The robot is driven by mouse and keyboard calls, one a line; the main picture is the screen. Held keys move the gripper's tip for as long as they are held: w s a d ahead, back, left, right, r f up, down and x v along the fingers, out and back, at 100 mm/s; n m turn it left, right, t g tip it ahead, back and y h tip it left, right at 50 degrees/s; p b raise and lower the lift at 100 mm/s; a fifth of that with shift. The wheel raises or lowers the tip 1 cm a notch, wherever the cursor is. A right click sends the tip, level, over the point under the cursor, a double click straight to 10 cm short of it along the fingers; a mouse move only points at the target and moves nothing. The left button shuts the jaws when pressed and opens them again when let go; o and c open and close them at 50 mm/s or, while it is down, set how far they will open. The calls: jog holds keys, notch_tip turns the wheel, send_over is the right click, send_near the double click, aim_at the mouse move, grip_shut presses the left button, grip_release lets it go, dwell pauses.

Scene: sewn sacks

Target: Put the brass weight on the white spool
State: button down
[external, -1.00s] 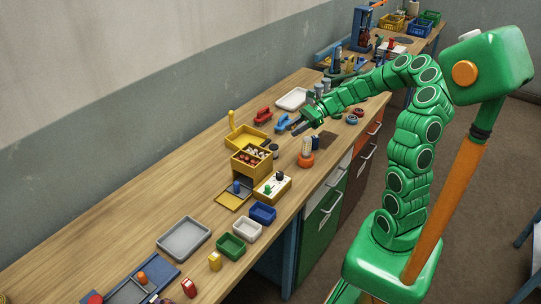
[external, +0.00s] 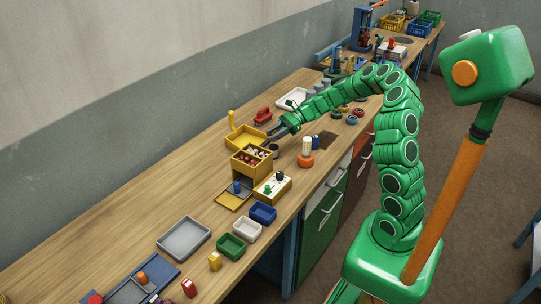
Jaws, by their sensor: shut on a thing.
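My gripper (external: 274,134) is over the bench, just right of the yellow tray and behind the small yellow box. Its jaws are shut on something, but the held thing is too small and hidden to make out. I cannot pick out the brass weight in this view. A white upright piece (external: 307,145), which may be the white spool, stands at an orange round base (external: 305,160). It is to the right of my gripper and nearer the bench's front edge, apart from it.
A yellow tray (external: 233,142) and a yellow box with small pieces (external: 252,168) are close to my gripper. A red piece (external: 263,115) lies behind.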

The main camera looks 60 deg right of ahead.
aim_at(274, 147)
jog(key=shift+w+f, duration=0.4)
jog(key=shift+f, duration=1.5)
jog(key=c, duration=0.7)
grip_release()
jog(key=shift+f, duration=0.15)
jog(key=shift+c, duration=0.2)
